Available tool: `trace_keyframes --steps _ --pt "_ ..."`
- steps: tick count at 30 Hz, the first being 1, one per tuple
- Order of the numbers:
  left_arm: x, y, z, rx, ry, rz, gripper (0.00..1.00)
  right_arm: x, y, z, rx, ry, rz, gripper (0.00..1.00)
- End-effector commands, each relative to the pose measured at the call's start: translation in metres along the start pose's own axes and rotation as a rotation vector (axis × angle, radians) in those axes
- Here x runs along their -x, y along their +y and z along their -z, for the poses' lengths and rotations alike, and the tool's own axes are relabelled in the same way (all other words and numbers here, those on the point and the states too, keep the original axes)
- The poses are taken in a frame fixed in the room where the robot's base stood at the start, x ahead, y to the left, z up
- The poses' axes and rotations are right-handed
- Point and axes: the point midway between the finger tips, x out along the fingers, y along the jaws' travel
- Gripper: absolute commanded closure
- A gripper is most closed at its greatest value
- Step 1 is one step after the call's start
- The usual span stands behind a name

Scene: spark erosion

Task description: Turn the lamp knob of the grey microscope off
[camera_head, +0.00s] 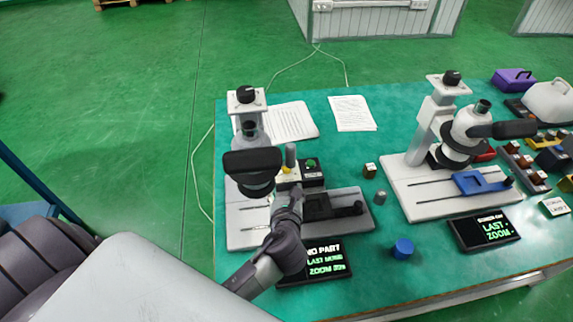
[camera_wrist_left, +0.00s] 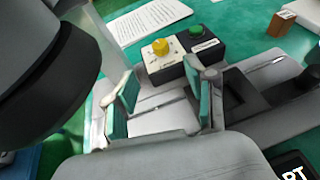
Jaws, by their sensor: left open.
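The grey microscope (camera_head: 246,123) stands at the left of the table, with its dark head above its base plate. Its lamp box carries a yellow knob (camera_head: 286,170), which shows more clearly in the left wrist view (camera_wrist_left: 160,46). A black box with a green button (camera_wrist_left: 196,31) sits right beside it. My left gripper (camera_head: 291,192) is over the microscope base, just in front of the knob. In the left wrist view its two teal-padded fingers (camera_wrist_left: 160,92) are apart with nothing between them, and the knob lies beyond the fingertips, untouched. My right gripper is not in view.
The microscope's dark head (camera_wrist_left: 40,70) hangs close to the left of my left gripper. A dark stage block (camera_head: 325,207) lies to its right, and a display (camera_head: 325,265) lies in front. A second, white microscope (camera_head: 435,140) and a blue cap (camera_head: 402,248) are farther right.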

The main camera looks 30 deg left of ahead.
Motion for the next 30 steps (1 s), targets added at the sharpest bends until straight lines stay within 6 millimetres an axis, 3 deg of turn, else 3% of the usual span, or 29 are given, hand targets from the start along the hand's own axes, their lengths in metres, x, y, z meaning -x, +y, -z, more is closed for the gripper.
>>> trace_keyframes --steps 7,15,21,30 --pt "-0.054 0.001 -0.002 -0.002 -0.002 -0.004 0.44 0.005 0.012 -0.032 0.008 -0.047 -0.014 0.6" --pt "-0.102 0.001 -0.001 -0.001 -0.001 -0.003 0.44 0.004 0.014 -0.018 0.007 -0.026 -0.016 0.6" --pt "-0.118 0.001 -0.001 0.0 0.0 -0.001 0.44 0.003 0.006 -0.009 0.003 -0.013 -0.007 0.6" --pt "-0.12 0.001 -0.001 0.0 0.0 -0.001 0.44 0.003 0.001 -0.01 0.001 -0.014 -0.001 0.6"
